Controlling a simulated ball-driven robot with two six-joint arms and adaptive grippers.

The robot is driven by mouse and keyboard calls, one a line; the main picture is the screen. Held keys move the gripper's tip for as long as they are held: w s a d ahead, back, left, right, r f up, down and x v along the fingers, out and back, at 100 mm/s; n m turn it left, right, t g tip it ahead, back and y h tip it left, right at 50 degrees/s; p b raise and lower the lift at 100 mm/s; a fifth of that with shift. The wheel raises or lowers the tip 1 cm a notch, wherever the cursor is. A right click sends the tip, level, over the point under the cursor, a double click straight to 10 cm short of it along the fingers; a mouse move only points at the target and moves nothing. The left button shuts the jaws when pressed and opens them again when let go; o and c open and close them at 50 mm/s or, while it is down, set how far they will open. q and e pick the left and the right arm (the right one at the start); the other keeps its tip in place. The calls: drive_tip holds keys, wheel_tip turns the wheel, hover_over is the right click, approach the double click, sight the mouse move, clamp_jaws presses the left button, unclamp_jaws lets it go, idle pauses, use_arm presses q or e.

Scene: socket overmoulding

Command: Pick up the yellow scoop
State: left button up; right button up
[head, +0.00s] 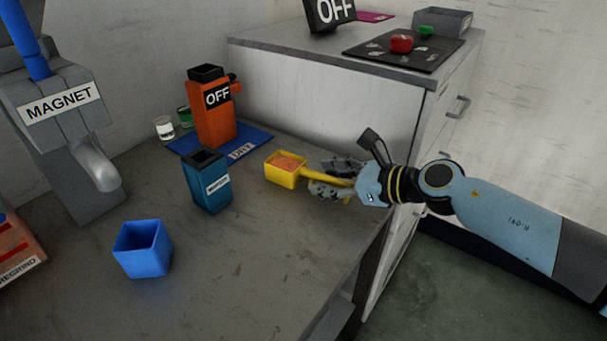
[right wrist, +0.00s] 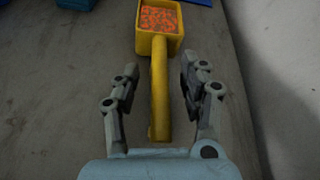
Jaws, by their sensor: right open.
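The yellow scoop (head: 284,179) lies on the grey table with orange-red granules in its square cup. Its handle points right, toward my right gripper (head: 335,180). In the right wrist view the scoop handle (right wrist: 159,90) runs between the two fingers of my right gripper (right wrist: 157,85), with a gap on each side. The right gripper is open around the handle and not closed on it. My left gripper is not in view.
A teal container (head: 207,182) stands left of the scoop, and a blue open box (head: 142,248) is nearer the front. An orange machine (head: 212,115) marked OFF stands on a blue mat (head: 250,144) behind. A grey magnet unit (head: 62,115) is at left. The table's right edge lies close to the gripper.

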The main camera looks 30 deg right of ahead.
drive_tip(key=shift+w+a+f, duration=0.2)
drive_tip(key=shift+w, duration=0.25)
drive_tip(key=shift+s, duration=0.1)
clamp_jaws()
drive_tip(key=shift+r, duration=0.1)
